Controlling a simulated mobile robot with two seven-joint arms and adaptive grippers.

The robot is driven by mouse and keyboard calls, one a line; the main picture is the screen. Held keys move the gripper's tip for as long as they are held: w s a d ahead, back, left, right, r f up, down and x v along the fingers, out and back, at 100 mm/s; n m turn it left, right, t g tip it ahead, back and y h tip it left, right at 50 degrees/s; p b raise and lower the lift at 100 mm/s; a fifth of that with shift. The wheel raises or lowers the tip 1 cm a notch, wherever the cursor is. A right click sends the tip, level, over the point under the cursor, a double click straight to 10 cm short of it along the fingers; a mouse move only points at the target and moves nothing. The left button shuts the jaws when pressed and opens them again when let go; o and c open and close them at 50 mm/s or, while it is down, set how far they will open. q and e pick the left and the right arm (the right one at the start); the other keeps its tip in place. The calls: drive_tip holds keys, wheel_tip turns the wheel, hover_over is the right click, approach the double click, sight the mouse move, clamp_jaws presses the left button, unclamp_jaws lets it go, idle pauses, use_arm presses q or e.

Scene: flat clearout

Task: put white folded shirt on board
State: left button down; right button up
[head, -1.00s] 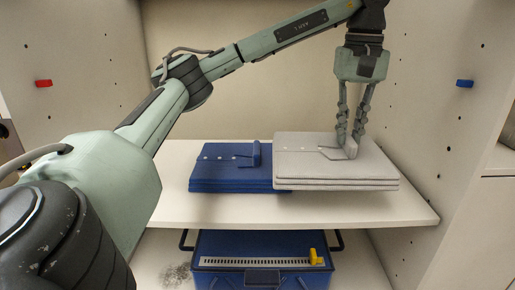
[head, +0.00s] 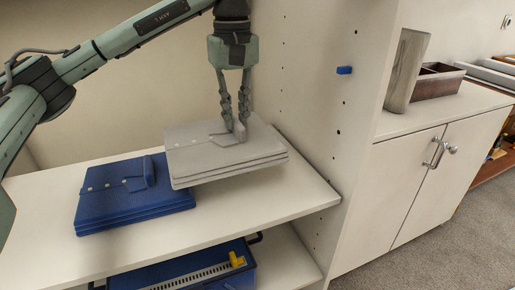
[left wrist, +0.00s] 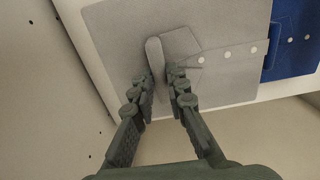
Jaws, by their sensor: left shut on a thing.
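The white folded shirt (head: 195,152) looks light grey and is at the right part of the shelf board (head: 290,190), beside the blue folded shirt (head: 125,195). Its left edge appears slightly above the blue shirt's level; whether it touches the board is hard to tell. My left gripper (head: 240,132) points down from above, shut on the raised tab at the white shirt's collar. The left wrist view shows the fingers (left wrist: 165,85) on either side of that tab, with the buttoned front of the shirt (left wrist: 115,45) around them. My right gripper is not in view.
The upright cabinet side panel (head: 310,130) with a blue peg (head: 344,70) stands close to the right of the shirt. A blue box (head: 205,272) with a yellow latch sits below. To the right, a low white cabinet (head: 425,165) carries a grey vase (head: 406,70) and a dark box (head: 436,82).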

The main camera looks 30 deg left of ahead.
sight(264, 137)
use_arm(q)
drive_tip(key=d+f, duration=0.1)
drive_tip(key=d, duration=0.1)
drive_tip(key=d+f, duration=0.1)
drive_tip(key=d, duration=0.1)
drive_tip(key=w+d+f, duration=0.1)
drive_tip(key=d, duration=0.1)
drive_tip(key=shift+w+f+p, duration=0.1)
drive_tip(key=shift+f+p, duration=0.2)
wheel_tip(264, 137, down, 4)
drive_tip(key=shift+a+r, duration=0.1)
drive_tip(key=shift+f, duration=0.2)
drive_tip(key=c, duration=1.5)
unclamp_jaws()
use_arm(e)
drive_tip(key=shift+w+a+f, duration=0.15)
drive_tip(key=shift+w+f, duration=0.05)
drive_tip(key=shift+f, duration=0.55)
use_arm(q)
drive_tip(key=shift+r, duration=0.1)
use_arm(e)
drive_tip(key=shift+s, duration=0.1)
